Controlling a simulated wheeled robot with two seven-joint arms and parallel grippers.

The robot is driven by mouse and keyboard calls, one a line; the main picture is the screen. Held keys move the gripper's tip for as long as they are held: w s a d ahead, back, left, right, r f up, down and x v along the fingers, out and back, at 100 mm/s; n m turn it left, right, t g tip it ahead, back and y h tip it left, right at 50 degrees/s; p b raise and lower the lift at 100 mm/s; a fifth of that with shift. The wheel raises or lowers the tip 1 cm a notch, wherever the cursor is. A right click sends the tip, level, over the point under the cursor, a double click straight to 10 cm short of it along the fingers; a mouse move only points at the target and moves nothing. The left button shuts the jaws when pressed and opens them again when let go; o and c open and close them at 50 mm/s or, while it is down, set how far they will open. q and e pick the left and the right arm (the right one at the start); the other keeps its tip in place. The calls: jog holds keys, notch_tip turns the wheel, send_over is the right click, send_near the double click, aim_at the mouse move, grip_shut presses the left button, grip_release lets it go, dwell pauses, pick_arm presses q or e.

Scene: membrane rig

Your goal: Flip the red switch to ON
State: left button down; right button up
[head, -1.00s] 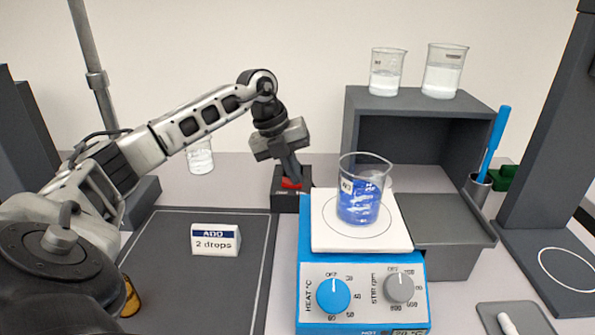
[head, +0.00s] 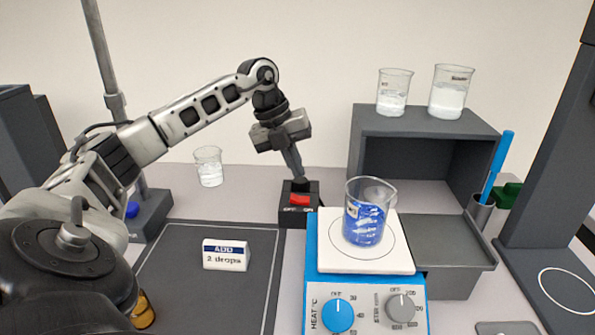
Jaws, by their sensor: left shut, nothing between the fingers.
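The red switch (head: 299,199) is a rocker on a small black box (head: 285,218) behind the hot plate. White OFF lettering is at the left of its front and ON at the right. I cannot tell for certain which side of the rocker is pressed down. My left gripper (head: 298,177) is shut and empty, pointing down, with its fingertips just above and behind the rocker. A small gap seems to show between tips and rocker. My right gripper is not in view.
A blue hot plate (head: 313,270) with a beaker of blue liquid (head: 364,224) stands right of the switch. A grey shelf (head: 358,150) bears two beakers. A beaker (head: 208,167) stands back left. A label block (head: 226,256) sits on the dark mat (head: 190,300).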

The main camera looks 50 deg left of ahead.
pick_arm(q)
notch_tip(320, 180, up, 8)
jog(key=shift+s+a, duration=0.1)
dwell(0.4)
notch_tip(320, 180, up, 13)
jog(key=p, duration=0.3)
dwell(0.5)
